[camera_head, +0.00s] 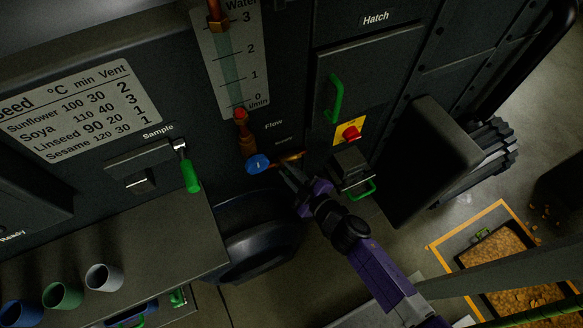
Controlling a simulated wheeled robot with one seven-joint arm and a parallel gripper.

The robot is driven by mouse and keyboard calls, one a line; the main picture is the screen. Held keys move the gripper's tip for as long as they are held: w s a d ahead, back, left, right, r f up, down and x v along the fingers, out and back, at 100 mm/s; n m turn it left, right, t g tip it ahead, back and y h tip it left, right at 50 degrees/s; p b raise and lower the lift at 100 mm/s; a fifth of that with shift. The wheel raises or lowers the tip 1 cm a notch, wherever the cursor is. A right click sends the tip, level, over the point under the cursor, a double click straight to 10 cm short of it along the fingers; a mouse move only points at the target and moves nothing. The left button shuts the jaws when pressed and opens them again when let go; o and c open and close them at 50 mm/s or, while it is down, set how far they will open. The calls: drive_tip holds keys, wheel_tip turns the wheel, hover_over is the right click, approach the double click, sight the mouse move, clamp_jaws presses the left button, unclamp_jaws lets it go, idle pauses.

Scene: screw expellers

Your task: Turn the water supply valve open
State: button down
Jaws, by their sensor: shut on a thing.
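The water supply valve has a blue handle (257,164) at the foot of the copper pipe, below the water flow gauge (233,62). My gripper (281,168) comes in from the lower right and its fingertips are at the right side of the blue handle. The jaws are shut on the handle, though the contact itself is small and dark. The gauge's scale runs from 0 to 3 l/min, and a red float (240,114) sits at its bottom, near 0. A copper outlet pipe (289,156) runs just behind the fingertips.
A hatch with a green handle (335,98) and a red button on yellow (351,134) are right of the gauge. A green sample lever (190,175) is left. A dark round vessel (255,240) lies below. Cups (103,277) stand on the bench.

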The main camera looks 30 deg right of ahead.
drive_tip(key=n, duration=0.1)
drive_tip(key=f+n+h+b, duration=0.1)
drive_tip(key=n, duration=0.1)
drive_tip(key=shift+a+g, duration=0.3)
drive_tip(key=shift+a+f+n+h+b, duration=0.1)
drive_tip(key=shift+f+n+h+b, duration=0.1)
drive_tip(key=shift+n+h+b, duration=0.4)
drive_tip(key=shift+a+f+n+h+b, duration=0.15)
drive_tip(key=shift+n+b, duration=0.2)
drive_tip(key=shift+n, duration=0.55)
drive_tip(key=c, duration=1.4)
unclamp_jaws()
drive_tip(key=shift+d, duration=0.1)
drive_tip(key=b+v, duration=0.1)
drive_tip(key=v, duration=0.7)
drive_tip(key=shift+w, duration=0.1)
